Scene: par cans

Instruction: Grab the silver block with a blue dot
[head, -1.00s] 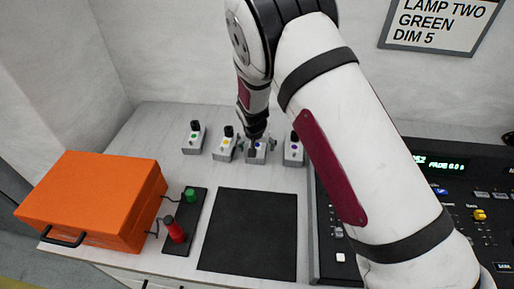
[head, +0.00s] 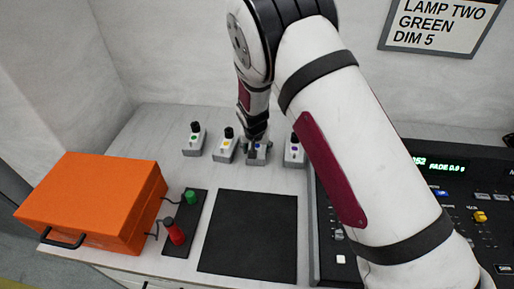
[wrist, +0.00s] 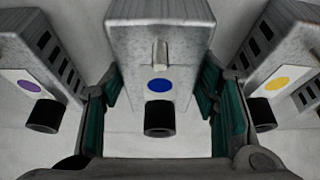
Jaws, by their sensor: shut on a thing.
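The silver block with a blue dot (head: 256,157) stands on the grey table, in a row of similar blocks, partly hidden by my gripper (head: 257,146). In the wrist view this block (wrist: 160,40) is in the middle, its blue dot and black knob facing the camera. My gripper (wrist: 160,88) has a green-padded finger on each side of it and is shut on it. The block appears upright and still at table level; whether it touches the table cannot be told.
A green-dot block (head: 193,143), a yellow-dot block (head: 225,150) and a purple-dot block (head: 293,153) stand close by. A black mat (head: 248,235) lies in front. An orange case (head: 95,200) is at left, a black control console (head: 435,190) at right.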

